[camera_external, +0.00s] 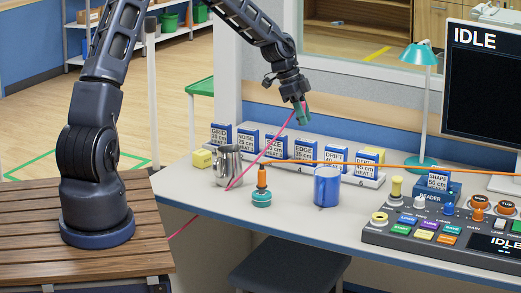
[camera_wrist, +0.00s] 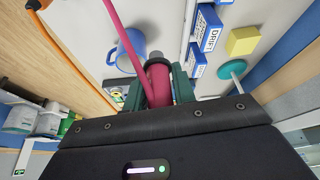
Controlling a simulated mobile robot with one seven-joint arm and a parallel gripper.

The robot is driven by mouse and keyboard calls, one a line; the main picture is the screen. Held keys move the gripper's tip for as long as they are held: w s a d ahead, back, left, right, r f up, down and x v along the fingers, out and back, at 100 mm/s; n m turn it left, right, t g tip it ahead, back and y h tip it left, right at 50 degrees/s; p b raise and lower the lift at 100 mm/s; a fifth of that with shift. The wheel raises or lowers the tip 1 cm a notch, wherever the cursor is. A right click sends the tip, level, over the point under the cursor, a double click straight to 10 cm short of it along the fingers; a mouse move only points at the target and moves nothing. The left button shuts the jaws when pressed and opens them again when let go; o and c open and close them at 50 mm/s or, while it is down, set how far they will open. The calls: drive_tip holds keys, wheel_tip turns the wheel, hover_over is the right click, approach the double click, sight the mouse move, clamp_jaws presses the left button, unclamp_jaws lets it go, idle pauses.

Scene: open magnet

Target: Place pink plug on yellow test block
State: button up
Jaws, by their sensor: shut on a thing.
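My gripper (camera_external: 301,113) is raised above the back of the desk, over the row of labelled blocks. In the wrist view, its green fingers (camera_wrist: 157,80) are shut on the pink plug (camera_wrist: 158,85). A pink cable (camera_wrist: 124,40) runs from the plug; in the external view the cable (camera_external: 262,153) slants down left past the metal jug. A yellow block (camera_external: 369,154) is partly hidden behind the right-hand labelled block; a yellow block near the lamp base also shows in the wrist view (camera_wrist: 243,41). Another yellow block (camera_external: 201,158) stands at the row's left end. The plug is apart from both.
A metal jug (camera_external: 228,166), an orange-and-teal plug (camera_external: 261,190) and a blue mug (camera_external: 327,186) stand on the desk. A teal lamp (camera_external: 421,54), a monitor (camera_external: 483,85) and a control console (camera_external: 440,228) are on the right.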

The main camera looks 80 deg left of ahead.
drive_tip(key=shift+s+a+r, duration=0.15)
drive_tip(key=shift+a+r, duration=0.15)
drive_tip(key=shift+a, duration=0.05)
drive_tip(key=s+a+r+n+y, duration=0.1)
drive_tip(key=s+a+r+n, duration=0.2)
drive_tip(key=s+a, duration=0.8)
wheel_tip(320, 180, up, 2)
drive_tip(key=n+y, duration=0.2)
drive_tip(key=n, duration=0.2)
hover_over(208, 151)
drive_tip(key=s, duration=0.1)
drive_tip(key=shift+t, duration=0.4)
drive_tip(key=f, duration=1.9)
drive_tip(key=shift+s+a+f, duration=0.1)
drive_tip(key=shift+s+f, duration=0.1)
drive_tip(key=shift+f, duration=0.2)
drive_tip(key=o, duration=1)
drive_tip(key=shift+f, duration=0.1)
drive_tip(key=v, duration=1.2)
drive_tip(key=shift+a, duration=0.2)
